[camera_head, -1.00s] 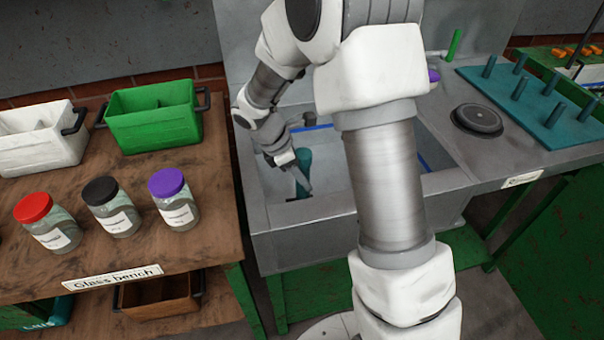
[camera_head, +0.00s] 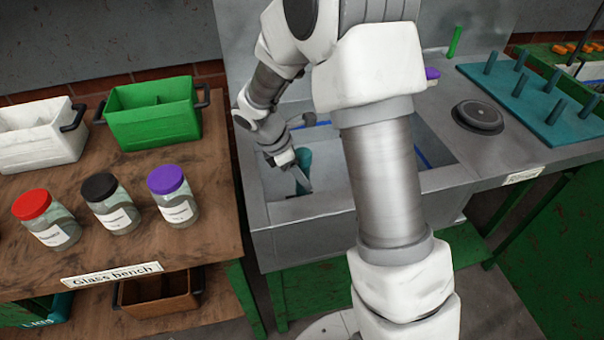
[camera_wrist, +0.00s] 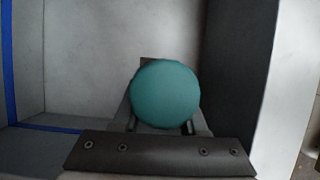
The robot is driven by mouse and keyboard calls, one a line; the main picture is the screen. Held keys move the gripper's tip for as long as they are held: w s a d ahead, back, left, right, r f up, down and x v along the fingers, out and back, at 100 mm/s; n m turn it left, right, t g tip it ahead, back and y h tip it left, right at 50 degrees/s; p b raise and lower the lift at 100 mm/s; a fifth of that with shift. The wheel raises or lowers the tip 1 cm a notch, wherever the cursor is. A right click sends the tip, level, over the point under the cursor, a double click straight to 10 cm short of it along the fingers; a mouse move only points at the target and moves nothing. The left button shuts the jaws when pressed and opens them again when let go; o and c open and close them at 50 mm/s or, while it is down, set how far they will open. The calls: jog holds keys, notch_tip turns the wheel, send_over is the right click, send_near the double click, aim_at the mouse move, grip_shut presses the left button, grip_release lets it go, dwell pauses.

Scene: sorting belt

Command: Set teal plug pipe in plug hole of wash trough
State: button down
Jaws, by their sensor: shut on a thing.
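The teal plug pipe (camera_head: 304,160) stands roughly upright inside the wash trough (camera_head: 330,218), toward its left front part. In the wrist view its round teal top (camera_wrist: 165,94) sits between the fingers. My gripper (camera_head: 302,178) is shut on the pipe, low in the trough. A dark patch shows on the trough floor by the pipe's foot. The plug hole itself is not clearly seen, so I cannot tell whether the pipe's lower end is in it.
My own arm covers the middle of the trough. Left of it, a bench holds a green crate (camera_head: 155,128), a white crate (camera_head: 38,145) and lidded jars (camera_head: 175,205). Right of it are a dark round disc (camera_head: 478,117) and a teal peg board (camera_head: 535,105).

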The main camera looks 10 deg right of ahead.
jog(key=shift+f, duration=0.15)
jog(key=shift+c, duration=1.8)
grip_release()
jog(key=p+v, duration=0.4)
jog(key=v, duration=1.3)
jog(key=shift+a, duration=0.1)
jog(key=s+d+r+m+t+y+p, duration=0.2)
jog(key=s+r+m+p, duration=0.3)
jog(key=s+r+m, duration=0.4)
jog(key=s+d+r+m+t+y+p, duration=0.2)
jog(key=s+d+r+m+t+p, duration=0.1)
jog(key=s+r+m, duration=0.6)
jog(key=s+d+r+p, duration=0.1)
jog(key=s+d+r, duration=0.1)
jog(key=s, duration=0.1)
jog(key=shift+s+d+r+t+y+p, duration=0.2)
jog(key=shift+t+y+p, duration=0.1)
jog(key=shift+y+p, duration=0.1)
